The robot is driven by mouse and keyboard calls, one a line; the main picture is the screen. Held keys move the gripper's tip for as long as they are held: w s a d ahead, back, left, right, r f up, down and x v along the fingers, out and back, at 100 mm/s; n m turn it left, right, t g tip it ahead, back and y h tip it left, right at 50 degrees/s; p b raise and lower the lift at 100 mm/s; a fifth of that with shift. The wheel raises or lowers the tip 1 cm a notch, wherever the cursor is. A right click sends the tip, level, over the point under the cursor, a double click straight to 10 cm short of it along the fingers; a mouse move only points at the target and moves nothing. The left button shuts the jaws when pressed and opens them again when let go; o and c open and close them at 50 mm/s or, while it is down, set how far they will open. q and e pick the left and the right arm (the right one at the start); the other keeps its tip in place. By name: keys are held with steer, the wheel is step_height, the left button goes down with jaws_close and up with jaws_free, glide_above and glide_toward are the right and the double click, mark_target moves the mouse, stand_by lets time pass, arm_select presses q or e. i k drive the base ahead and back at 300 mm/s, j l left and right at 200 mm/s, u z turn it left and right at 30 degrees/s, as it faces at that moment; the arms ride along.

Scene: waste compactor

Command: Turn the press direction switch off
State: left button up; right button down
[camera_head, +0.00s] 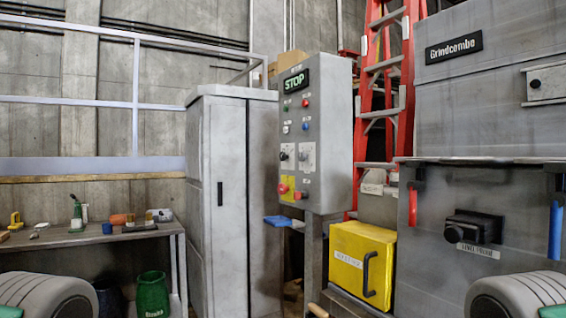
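The grey control panel (335,150) stands upright on a post in the middle of the view, with a lit STOP display (296,81) at its top. Below are several small coloured buttons. Lower down, two dark selector switches sit side by side on light plates, a left switch (284,156) and a right switch (303,156). Their labels are too small to read, so I cannot tell which is the press direction switch or its position. A yellow plate with a red emergency button (283,188) is beneath. Neither of my grippers shows; only parts of my arms appear at the bottom corners.
A red ladder (384,90) stands behind the panel. A grey cabinet (232,200) and a workbench (85,238) with tools are at the left.

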mark_target(283, 157)
steer(key=k+z, duration=0.25)
steer(key=z, duration=0.15)
steer(key=k+l+z, duration=0.15)
steer(key=z, duration=0.3)
steer(key=i+j+z, duration=0.1)
steer(key=j, duration=0.25)
steer(key=i+j+z, duration=0.15)
steer(key=i+j, duration=0.15)
steer(key=i+j+z, duration=0.1)
steer(key=j, duration=0.35)
steer(key=i+j+z, duration=0.15)
steer(key=j, duration=0.3)
